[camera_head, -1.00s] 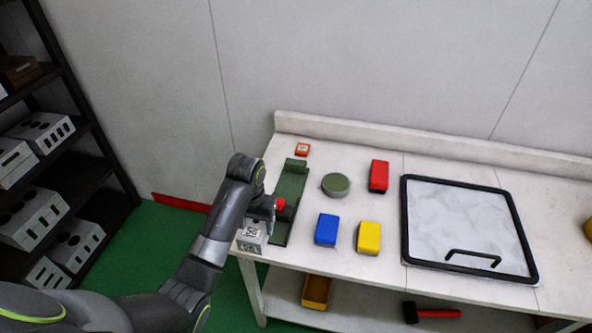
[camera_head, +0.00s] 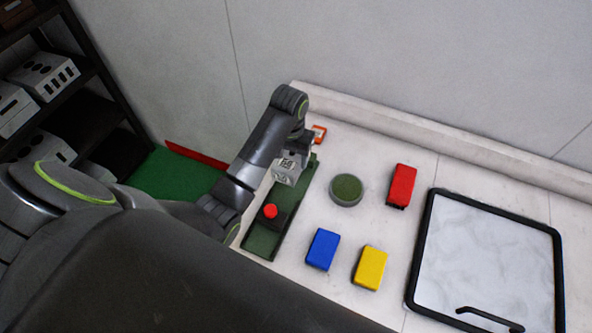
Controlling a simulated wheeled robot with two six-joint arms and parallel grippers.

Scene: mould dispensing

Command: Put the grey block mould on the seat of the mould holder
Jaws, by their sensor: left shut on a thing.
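The mould holder (camera_head: 262,240) is a long green base on the left part of the white table, with a red knob (camera_head: 270,211) on a dark block near its front half. My left gripper (camera_head: 291,159) is over the holder's far half, shut on the grey block mould (camera_head: 285,173), a small light-grey block with dark markings. The mould overlaps the holder's left edge in the picture; I cannot tell whether it touches the holder. My gripper and arm hide part of the holder's far end. My right gripper is not in view.
A small red-and-white box (camera_head: 319,133) is close behind the gripper. A round green-topped tin (camera_head: 346,189), red block (camera_head: 401,185), blue block (camera_head: 322,249) and yellow block (camera_head: 370,267) stand right of the holder. A black-framed board (camera_head: 558,270) is farther right.

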